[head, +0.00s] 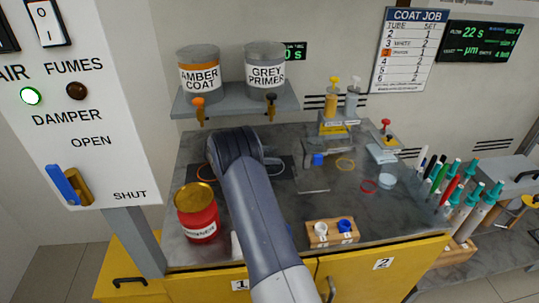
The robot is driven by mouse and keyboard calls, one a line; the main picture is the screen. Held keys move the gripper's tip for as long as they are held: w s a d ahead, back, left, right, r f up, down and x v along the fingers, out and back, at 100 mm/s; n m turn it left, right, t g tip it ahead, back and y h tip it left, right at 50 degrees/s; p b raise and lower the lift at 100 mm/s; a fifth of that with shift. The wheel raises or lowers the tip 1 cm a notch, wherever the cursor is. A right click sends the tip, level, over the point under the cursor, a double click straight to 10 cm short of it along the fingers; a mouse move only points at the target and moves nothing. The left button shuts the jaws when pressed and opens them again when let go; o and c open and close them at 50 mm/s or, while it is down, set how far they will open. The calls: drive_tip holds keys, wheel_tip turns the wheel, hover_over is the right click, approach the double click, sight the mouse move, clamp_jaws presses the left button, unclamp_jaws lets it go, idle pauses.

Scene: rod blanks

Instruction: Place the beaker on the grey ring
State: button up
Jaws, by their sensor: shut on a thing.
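My arm reaches up over the counter, and its grey wrist covers what lies behind it. My gripper is hidden behind the arm, so its jaws and anything between them do not show. A grey ring (274,162) shows in part just right of the wrist, below the grey primer can's tap; the arm hides its left side. I cannot make out a beaker for certain. A small pale, clear round thing (387,181) stands at the right of the counter, too small to identify.
A shelf (235,97) carries an amber coat can (199,72) and a grey primer can (265,70). A red can (197,212) stands left of my arm. A wooden block (332,233) with white and blue pieces sits at the front.

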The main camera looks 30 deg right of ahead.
drive_tip(key=o, duration=1)
drive_tip(key=shift+o, duration=0.2)
drive_tip(key=shift+a+r, duration=0.2)
drive_tip(key=shift+a, duration=0.05)
drive_tip(key=b+v, duration=0.1)
drive_tip(key=v, duration=1)
drive_tip(key=shift+a+r, duration=0.15)
drive_tip(key=shift+a, duration=0.1)
drive_tip(key=shift+w, duration=0.1)
